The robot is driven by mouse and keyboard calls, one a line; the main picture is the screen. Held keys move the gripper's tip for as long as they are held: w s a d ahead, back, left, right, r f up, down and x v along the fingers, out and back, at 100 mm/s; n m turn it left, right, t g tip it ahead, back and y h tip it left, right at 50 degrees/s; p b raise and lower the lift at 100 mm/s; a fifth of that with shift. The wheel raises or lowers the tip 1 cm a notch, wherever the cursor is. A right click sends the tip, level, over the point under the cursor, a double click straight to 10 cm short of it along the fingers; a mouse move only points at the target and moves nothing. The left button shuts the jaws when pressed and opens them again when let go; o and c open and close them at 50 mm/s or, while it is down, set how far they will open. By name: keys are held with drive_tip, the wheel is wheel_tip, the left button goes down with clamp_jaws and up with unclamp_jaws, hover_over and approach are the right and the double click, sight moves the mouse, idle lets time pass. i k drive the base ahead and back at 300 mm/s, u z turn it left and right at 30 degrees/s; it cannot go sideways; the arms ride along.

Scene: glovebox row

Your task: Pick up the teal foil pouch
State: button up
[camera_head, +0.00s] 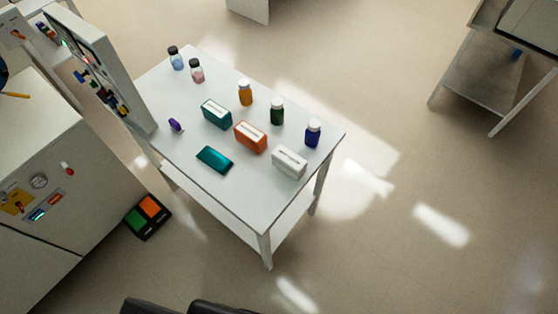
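The teal foil pouch (215,159) lies flat near the front left edge of a white table (240,192). It is a dark teal rectangle with nothing on top of it. A teal box (216,113) with a white top opening stands behind it, and an orange box (250,137) stands to its right. Dark parts at the bottom edge look like my own body, but my gripper is not seen.
A white box (289,162), several bottles including a blue one (313,134) and an amber one (245,93), and a purple item (176,125) share the table. A tall panel (100,65) borders its left side. A green and orange floor box (147,217) stands left; floor is open in front and right.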

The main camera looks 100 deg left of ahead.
sight(210, 156)
drive_tip(key=z, duration=0.05)
drive_tip(key=i, duration=1.65)
drive_tip(key=z, duration=5.8)
drive_tip(key=i, duration=0.1)
drive_tip(key=u, duration=1.95)
drive_tip(key=k, duration=0.15)
drive_tip(key=z, duration=1.75)
drive_tip(key=i, duration=1.65)
drive_tip(key=z, duration=0.05)
